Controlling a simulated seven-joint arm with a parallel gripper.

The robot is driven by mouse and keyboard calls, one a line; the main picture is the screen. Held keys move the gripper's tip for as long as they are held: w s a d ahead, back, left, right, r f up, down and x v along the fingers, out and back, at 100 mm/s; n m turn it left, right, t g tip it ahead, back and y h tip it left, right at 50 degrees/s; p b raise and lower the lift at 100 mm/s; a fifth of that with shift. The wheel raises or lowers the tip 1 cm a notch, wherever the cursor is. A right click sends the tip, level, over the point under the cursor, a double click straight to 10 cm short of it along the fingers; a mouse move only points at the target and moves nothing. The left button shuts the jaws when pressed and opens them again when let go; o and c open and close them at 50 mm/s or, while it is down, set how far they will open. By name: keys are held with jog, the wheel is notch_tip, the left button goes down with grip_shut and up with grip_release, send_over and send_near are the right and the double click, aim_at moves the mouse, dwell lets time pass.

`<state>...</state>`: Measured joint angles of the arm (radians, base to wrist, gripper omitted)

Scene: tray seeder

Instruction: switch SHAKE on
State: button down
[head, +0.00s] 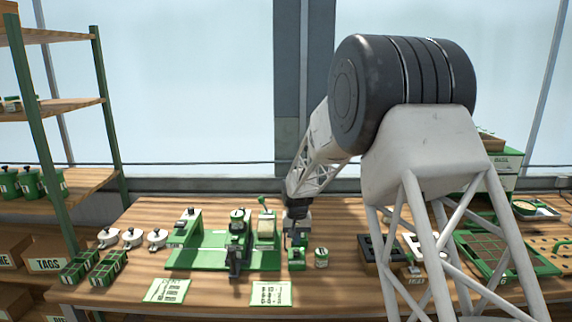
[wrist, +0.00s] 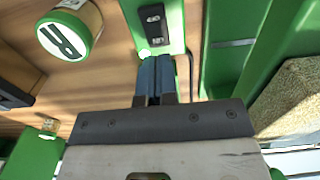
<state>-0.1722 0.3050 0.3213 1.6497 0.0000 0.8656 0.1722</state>
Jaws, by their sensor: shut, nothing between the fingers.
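A black rocker switch (wrist: 153,24) with small pale marks sits on top of a green box (wrist: 173,38) in the wrist view. No SHAKE label is readable there. The green box also shows in the head view (head: 297,260), at the right end of the green seeder (head: 222,258). My gripper (wrist: 155,66) has blue fingertips pressed together with nothing between them. The fingertips are over the box, just below the switch in the wrist picture; I cannot tell whether they touch it. In the head view my gripper (head: 298,240) points down above the box.
A jar with a green-rimmed white lid (wrist: 65,36) stands close beside the box. A tan block (wrist: 290,98) is on the seeder side. Two printed cards (head: 270,293) lie at the table's front.

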aim_at(297, 250)
jog(key=shift+r, duration=0.1)
notch_tip(297, 250, up, 7)
dwell(1.2)
jog(key=shift+s, duration=0.1)
jog(key=s+d+r, duration=0.3)
jog(key=s+r, duration=0.2)
jog(key=s, duration=0.3)
jog(key=s+d+r+t, duration=0.1)
jog(key=s+d+r, duration=0.25)
jog(key=s, duration=0.55)
jog(key=s+d+r, duration=0.3)
jog(key=s+r, duration=0.3)
jog(key=s, duration=0.2)
jog(key=s+d+f, duration=0.1)
jog(key=s+d, duration=0.1)
jog(key=s, duration=1.2)
jog(key=s+d+f+t, duration=0.1)
jog(key=s+d, duration=0.2)
jog(key=s, duration=1.1)
jog(key=shift+s+d+f+t, duration=0.2)
jog(key=shift+s+f+t, duration=0.05)
jog(key=shift+s+t, duration=0.1)
